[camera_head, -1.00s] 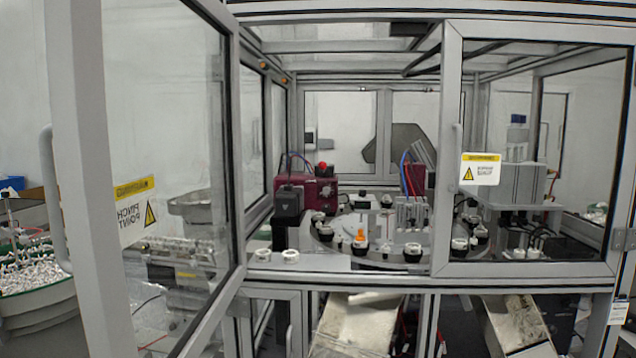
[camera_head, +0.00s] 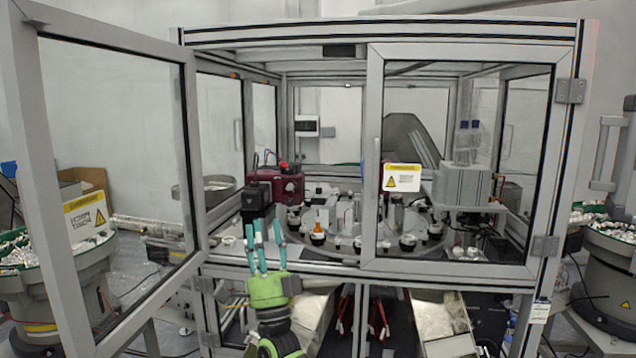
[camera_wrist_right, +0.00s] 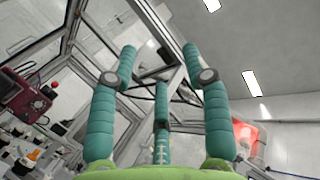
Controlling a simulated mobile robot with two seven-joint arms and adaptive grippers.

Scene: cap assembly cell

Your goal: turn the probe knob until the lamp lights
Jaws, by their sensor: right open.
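The orange upright piece (camera_head: 318,217), perhaps the probe knob, stands on a black base at the front of the round table in the cell. It also shows low at the left of the right wrist view (camera_wrist_right: 33,155). My right gripper (camera_head: 263,228), with teal fingers and a green palm, is raised outside the cell front, fingers up. It is to the left of the orange piece, apart from it, open and empty. In the right wrist view its fingers (camera_wrist_right: 160,72) are spread with nothing between them. I cannot make out which part is the lamp. My left gripper is out of view.
The left door (camera_head: 195,150) stands open; the right door (camera_head: 375,160) is shut across the right half. A dark red unit (camera_head: 288,187) stands left of the round table (camera_head: 345,247). A reddish glow (camera_wrist_right: 246,133) shows at right in the wrist view. Feeder bowls flank the cell.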

